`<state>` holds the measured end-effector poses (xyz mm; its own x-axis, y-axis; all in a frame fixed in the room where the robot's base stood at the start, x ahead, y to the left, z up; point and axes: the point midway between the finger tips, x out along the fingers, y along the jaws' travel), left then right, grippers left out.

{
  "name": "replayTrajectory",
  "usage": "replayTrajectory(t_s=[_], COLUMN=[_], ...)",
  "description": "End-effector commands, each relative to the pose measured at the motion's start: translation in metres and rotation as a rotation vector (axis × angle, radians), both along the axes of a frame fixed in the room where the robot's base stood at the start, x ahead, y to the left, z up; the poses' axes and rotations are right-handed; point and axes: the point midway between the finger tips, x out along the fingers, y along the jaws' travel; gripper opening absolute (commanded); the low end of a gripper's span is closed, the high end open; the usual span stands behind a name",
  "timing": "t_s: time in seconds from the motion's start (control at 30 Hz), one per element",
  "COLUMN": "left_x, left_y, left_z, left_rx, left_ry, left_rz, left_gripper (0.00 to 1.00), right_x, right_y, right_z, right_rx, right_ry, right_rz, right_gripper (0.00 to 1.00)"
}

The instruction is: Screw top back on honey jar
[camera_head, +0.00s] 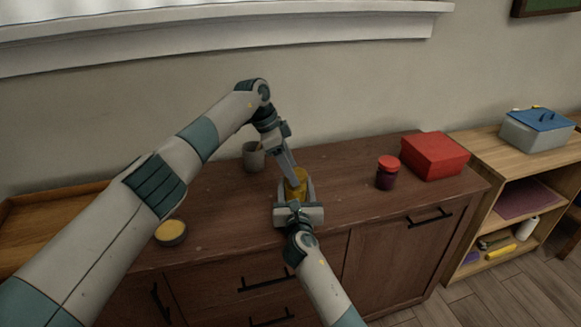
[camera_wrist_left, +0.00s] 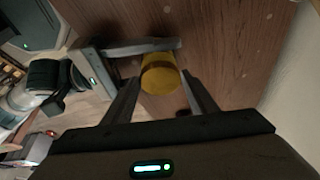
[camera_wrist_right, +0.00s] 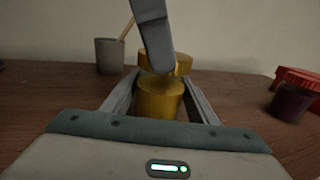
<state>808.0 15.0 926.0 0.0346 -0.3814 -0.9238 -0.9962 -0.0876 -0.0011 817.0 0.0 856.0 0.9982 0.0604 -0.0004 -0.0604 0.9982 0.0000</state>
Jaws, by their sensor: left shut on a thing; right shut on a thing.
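The yellow honey jar (camera_head: 298,188) stands on the brown cabinet top, upright between the fingers of my right gripper (camera_head: 296,193), which is shut on it. In the right wrist view the jar (camera_wrist_right: 160,98) sits between both fingers. The yellow top (camera_wrist_right: 183,64) is at the jar's mouth, slightly off to the right there; I cannot tell whether it touches the rim. My left gripper (camera_wrist_left: 162,90) comes from above and is shut on the top (camera_wrist_left: 163,82). A left finger hides part of the top in the right wrist view.
A grey cup (camera_head: 254,157) with a wooden stick (camera_wrist_right: 126,28) stands behind to the left. A round yellow-topped container (camera_head: 171,232) is at the front left. A dark jar with a red lid (camera_head: 387,172) and a red box (camera_head: 433,155) stand to the right. The wall is close behind.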

Motion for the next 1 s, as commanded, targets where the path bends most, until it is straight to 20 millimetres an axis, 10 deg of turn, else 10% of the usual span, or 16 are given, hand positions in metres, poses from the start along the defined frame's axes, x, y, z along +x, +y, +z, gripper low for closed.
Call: replayTrajectory(t_s=[0.33,0.37,0.43,1.0], left_x=[0.0,0.0,0.0,0.0], left_y=[0.0,0.0,0.0,0.0], left_z=[-0.006,-0.006,-0.006,0.018], left_rx=[0.0,0.0,0.0,0.0], left_ry=[0.0,0.0,0.0,-0.002], left_rz=[0.0,0.0,0.0,0.0], left_gripper=[0.32,0.6,0.71,0.71], right_x=[0.0,0.0,0.0,0.0], right_y=[0.0,0.0,0.0,0.0], right_z=[0.0,0.0,0.0,0.0], right_rx=[0.0,0.0,0.0,0.0], right_ry=[0.0,0.0,0.0,0.0], right_rz=[0.0,0.0,0.0,0.0], right_gripper=[0.13,0.0,0.0,0.0])
